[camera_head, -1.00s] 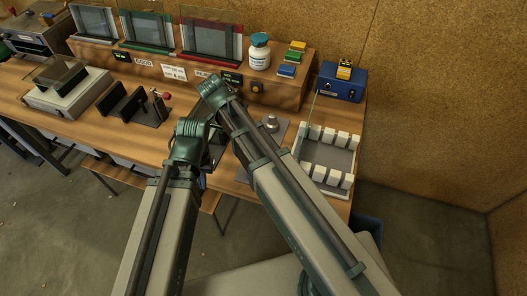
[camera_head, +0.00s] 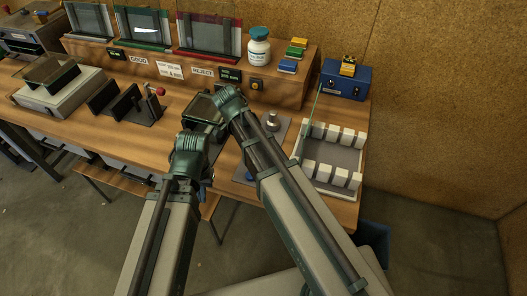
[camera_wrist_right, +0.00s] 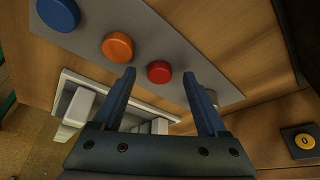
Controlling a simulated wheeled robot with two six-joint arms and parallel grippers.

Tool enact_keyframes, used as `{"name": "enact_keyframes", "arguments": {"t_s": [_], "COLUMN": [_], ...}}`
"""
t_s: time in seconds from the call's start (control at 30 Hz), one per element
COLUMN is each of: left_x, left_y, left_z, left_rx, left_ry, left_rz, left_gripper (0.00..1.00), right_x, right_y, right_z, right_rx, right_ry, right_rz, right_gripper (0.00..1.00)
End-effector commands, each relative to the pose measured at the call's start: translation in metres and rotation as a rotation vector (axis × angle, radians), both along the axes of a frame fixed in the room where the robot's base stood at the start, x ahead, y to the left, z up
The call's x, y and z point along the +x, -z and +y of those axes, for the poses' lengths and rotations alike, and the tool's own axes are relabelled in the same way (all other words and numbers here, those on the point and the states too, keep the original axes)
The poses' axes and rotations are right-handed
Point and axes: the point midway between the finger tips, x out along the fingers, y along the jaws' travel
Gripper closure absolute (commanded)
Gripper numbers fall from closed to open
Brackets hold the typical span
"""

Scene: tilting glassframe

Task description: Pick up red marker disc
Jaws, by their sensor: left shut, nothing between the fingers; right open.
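The red marker disc (camera_wrist_right: 159,72) lies on a grey plate (camera_wrist_right: 196,62) in the right wrist view, in a row with an orange disc (camera_wrist_right: 117,46) and a blue disc (camera_wrist_right: 57,13). My right gripper (camera_wrist_right: 158,75) is open, and the red disc shows between its fingertips with nothing held. I cannot tell how far above the disc the tips are. In the head view my right forearm hides the red disc; part of the grey plate (camera_head: 279,130) shows. My left gripper (camera_head: 207,178) is shut and empty, partly hidden by its wrist, left of the plate.
A white slotted tray (camera_head: 333,154) stands right of the plate. A dark framed fixture (camera_head: 205,108) sits between the arms. Behind is a wooden shelf with a white bottle (camera_head: 259,48), coloured blocks and glass panes. A yellow button (camera_wrist_right: 303,141) shows at the right wrist view's edge.

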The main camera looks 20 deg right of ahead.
Motion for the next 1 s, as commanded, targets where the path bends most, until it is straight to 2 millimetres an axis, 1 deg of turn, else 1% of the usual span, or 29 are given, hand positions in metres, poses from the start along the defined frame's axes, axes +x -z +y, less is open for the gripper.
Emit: {"name": "enact_keyframes", "arguments": {"t_s": [0.03, 0.3, 0.37, 0.4, 0.47, 0.5, 0.73, 1.0], "left_x": [0.0000, 0.0001, 0.0001, 0.0000, 0.0000, 0.0000, 0.0000, 0.0001], "left_y": [0.0090, 0.0078, 0.0078, 0.0079, 0.0079, 0.0079, 0.0078, 0.0077], "left_z": [0.0000, 0.0000, 0.0000, -0.0001, -0.0001, -0.0001, 0.0001, 0.0000], "left_rx": [0.000, 0.000, 0.000, 0.000, 0.000, 0.000, 0.000, 0.000], "left_ry": [0.000, 0.000, 0.000, 0.000, 0.000, 0.000, 0.000, 0.000], "left_rz": [0.000, 0.000, 0.000, 0.000, 0.000, 0.000, 0.000, 0.000], "left_gripper": [1.00, 1.00, 1.00, 1.00, 1.00, 1.00, 1.00, 1.00], "right_x": [-0.0001, 0.0000, 0.0000, 0.0001, 0.0000, 0.0000, 0.0001, 0.0001], "right_y": [0.0090, 0.0079, 0.0078, 0.0078, 0.0078, 0.0078, 0.0079, 0.0077], "right_z": [-0.0023, -0.0037, -0.0037, -0.0036, -0.0036, -0.0036, -0.0035, -0.0035], "right_rx": [0.000, 0.000, 0.000, 0.000, 0.000, 0.000, 0.000, 0.000], "right_ry": [0.001, 0.000, 0.000, 0.000, 0.000, 0.000, 0.000, 0.000], "right_rz": [0.000, 0.000, 0.000, 0.000, 0.000, 0.000, 0.000, 0.000], "right_gripper": [0.24, 0.24, 0.33, 0.41, 0.52, 0.59, 1.00, 1.00]}}
